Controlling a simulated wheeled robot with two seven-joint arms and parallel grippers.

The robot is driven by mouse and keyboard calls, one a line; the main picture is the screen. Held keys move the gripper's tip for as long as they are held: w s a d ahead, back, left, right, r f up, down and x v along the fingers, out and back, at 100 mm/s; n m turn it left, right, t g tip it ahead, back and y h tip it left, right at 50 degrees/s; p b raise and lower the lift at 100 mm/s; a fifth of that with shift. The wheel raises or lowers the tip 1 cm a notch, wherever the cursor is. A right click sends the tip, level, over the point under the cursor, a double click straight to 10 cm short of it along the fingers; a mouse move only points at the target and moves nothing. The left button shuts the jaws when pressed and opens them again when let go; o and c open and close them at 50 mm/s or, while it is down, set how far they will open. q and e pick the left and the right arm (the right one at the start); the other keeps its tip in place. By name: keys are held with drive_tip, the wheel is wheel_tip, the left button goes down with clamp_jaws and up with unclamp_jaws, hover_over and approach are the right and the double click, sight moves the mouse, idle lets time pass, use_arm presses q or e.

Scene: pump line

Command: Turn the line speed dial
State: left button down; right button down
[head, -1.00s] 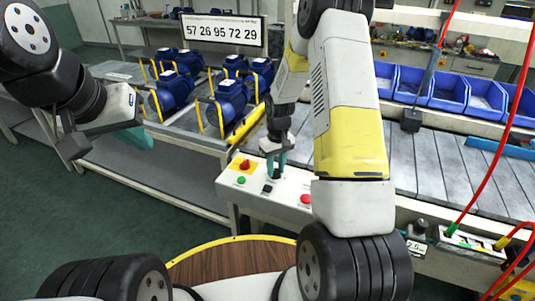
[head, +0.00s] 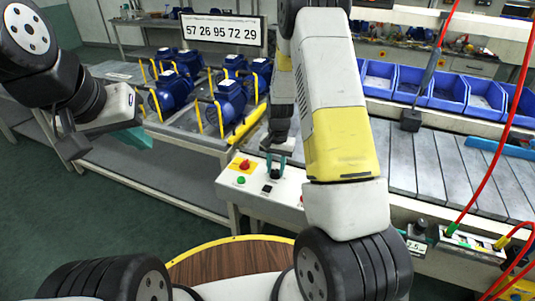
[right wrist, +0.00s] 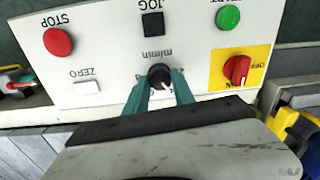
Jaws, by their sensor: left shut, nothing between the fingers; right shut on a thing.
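The line speed dial (right wrist: 159,76) is a black round knob with a white mark, labelled "m/min", on a white control panel (right wrist: 110,52). My right gripper (right wrist: 160,88) has its two teal fingers on either side of the dial and is shut on it. In the head view my right gripper (head: 276,165) points down onto the panel (head: 230,183), and its fingers largely hide the dial there. My left gripper (head: 140,137) is shut and empty, held away at the left above the grey lower shelf.
Around the dial sit a red stop button (right wrist: 58,42), a white zero button (right wrist: 87,87), a black jog button (right wrist: 153,24), a green start button (right wrist: 228,18) and a red rotary switch (right wrist: 237,69) on yellow. Blue pumps (head: 230,97) stand behind the panel. A conveyor (head: 440,165) runs right.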

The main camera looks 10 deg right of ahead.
sight(276, 171)
drive_tip(key=shift+m, duration=0.4)
drive_tip(key=c, duration=1.1)
unclamp_jaws()
drive_tip(key=shift+o, duration=0.2)
drive_tip(key=shift+d+r, duration=0.1)
drive_tip(key=shift+r, duration=3.8)
drive_tip(key=shift+s+r, duration=0.1)
